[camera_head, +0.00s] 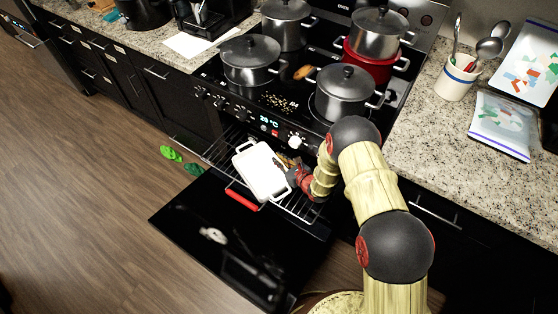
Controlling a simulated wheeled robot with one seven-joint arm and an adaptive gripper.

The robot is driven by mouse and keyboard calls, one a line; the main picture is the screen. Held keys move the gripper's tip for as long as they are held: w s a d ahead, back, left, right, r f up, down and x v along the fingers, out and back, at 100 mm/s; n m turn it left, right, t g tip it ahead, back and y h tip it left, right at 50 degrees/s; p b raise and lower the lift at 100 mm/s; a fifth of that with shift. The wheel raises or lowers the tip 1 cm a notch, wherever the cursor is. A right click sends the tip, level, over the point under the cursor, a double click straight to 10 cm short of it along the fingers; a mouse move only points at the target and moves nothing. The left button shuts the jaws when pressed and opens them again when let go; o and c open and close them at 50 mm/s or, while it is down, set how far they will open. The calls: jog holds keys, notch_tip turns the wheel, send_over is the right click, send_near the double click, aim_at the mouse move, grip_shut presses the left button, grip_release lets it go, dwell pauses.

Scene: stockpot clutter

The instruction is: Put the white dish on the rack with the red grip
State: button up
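The white dish (262,174), a rectangular one with a handle at its short end, is at the open oven, over the left part of the pulled-out wire rack (308,209). I cannot tell whether it rests on the wires or is held just above them. The red grip (242,199) shows at the rack's front edge, just below the dish. My gripper (287,168) is at the dish's right side, close to its edge. Its fingers are small and partly hidden, so I cannot tell if they are shut on the dish.
The open oven door (225,240) lies flat below the rack. Several steel pots crowd the stovetop above, including one in a red pot (368,66). Green shoes (171,154) lie on the floor at left. The right counter (450,150) holds a utensil crock (457,78) and bags.

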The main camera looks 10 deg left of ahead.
jog(key=shift+o, duration=1.2)
jog(key=shift+r, duration=0.15)
jog(key=shift+s+d+r, duration=0.15)
jog(key=shift+d, duration=0.05)
jog(key=p+v, duration=0.3)
jog(key=v, duration=0.7)
jog(key=shift+s+d+r, duration=0.3)
jog(key=shift+s+d, duration=0.2)
jog(key=shift+f, duration=0.1)
